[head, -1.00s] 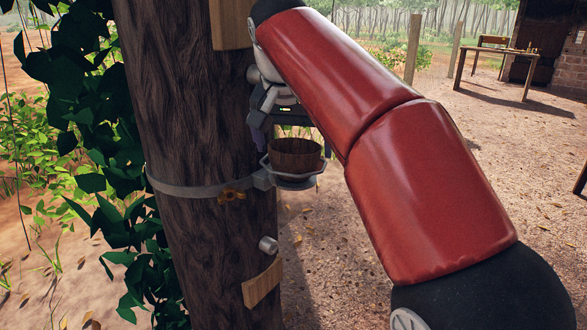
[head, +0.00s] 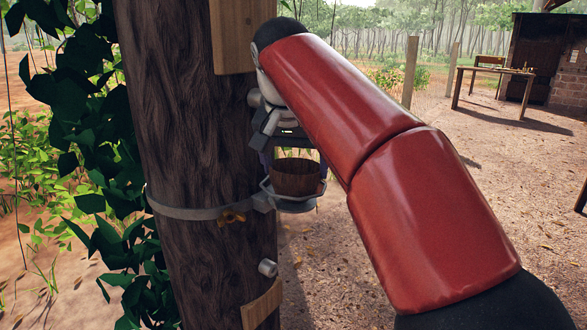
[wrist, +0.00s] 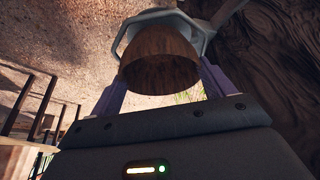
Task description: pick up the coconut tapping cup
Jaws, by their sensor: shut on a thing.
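The coconut tapping cup (head: 296,179) is a brown, wood-grained bowl beside the tree trunk. It sits upright in a grey metal ring holder (head: 293,207), with its lower part hidden by the ring. The wrist view shows the open mouth of the cup (wrist: 160,72) and the pale holder (wrist: 193,24) behind it. My gripper (wrist: 161,76) is shut on the cup, with one purple finger at each side. In the head view its dark body is just above the cup, and its fingers are partly hidden.
The holder hangs from a strap (head: 185,213) around the thick trunk (head: 172,110). A peg (head: 267,267) and a wooden spout (head: 262,304) stick out below. Leafy vines (head: 85,130) cover the left. A table (head: 492,80) stands far off at right, with open ground between.

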